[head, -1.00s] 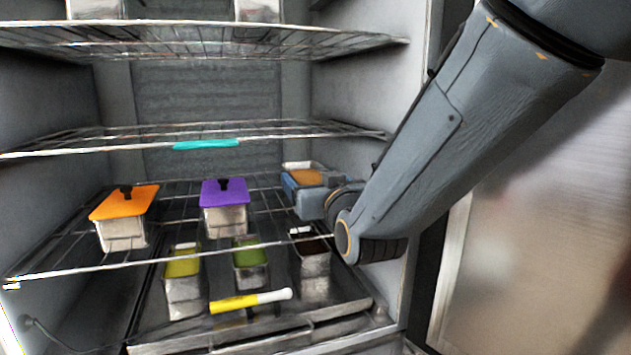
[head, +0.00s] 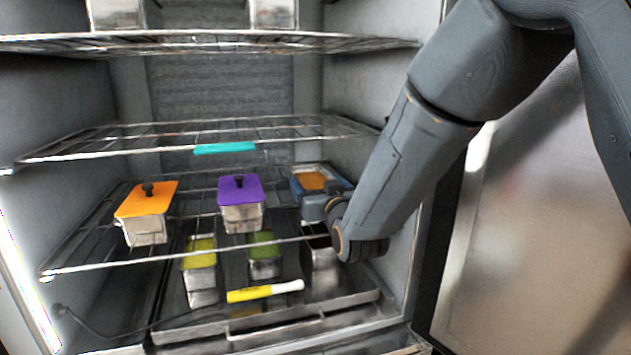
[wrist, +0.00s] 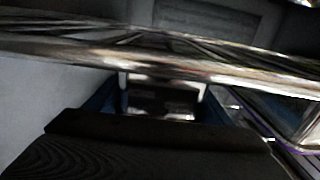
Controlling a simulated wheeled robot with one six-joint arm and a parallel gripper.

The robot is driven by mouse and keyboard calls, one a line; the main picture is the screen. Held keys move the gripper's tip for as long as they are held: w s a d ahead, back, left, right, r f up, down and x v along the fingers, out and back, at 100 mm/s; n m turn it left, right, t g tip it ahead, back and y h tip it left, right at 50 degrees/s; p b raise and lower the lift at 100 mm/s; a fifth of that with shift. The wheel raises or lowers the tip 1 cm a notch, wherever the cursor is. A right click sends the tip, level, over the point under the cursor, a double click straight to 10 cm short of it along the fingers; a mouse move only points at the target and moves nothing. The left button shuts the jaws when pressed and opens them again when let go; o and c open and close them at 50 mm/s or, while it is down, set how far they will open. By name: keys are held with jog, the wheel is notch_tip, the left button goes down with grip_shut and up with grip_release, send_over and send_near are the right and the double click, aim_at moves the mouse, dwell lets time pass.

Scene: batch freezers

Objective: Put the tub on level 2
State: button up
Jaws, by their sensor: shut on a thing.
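A metal tub with an orange-brown content (head: 312,180) is at the right end of the lower wire shelf (head: 100,262) in the head view. My gripper (head: 325,195) is shut on this tub from the front right and its blue fingers partly cover it. I cannot tell whether the tub rests on the wires or hangs just above them. In the wrist view, the tub's metal rim and wall (wrist: 162,100) show dimly between the fingers, behind a shelf rod.
A middle wire shelf (head: 90,150) with a teal tag (head: 225,148) is above, bare. On the lower shelf stand an orange-lidded tub (head: 146,205) and a purple-lidded tub (head: 240,200). Several open tubs stand below, behind a yellow-and-white marker (head: 265,291). The cabinet wall is close on the right.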

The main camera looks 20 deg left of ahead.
jog(key=o, duration=1.6)
jog(key=shift+f, duration=0.1)
jog(key=shift+r, duration=0.2)
jog(key=b+v, duration=0.4)
jog(key=v, duration=0.8)
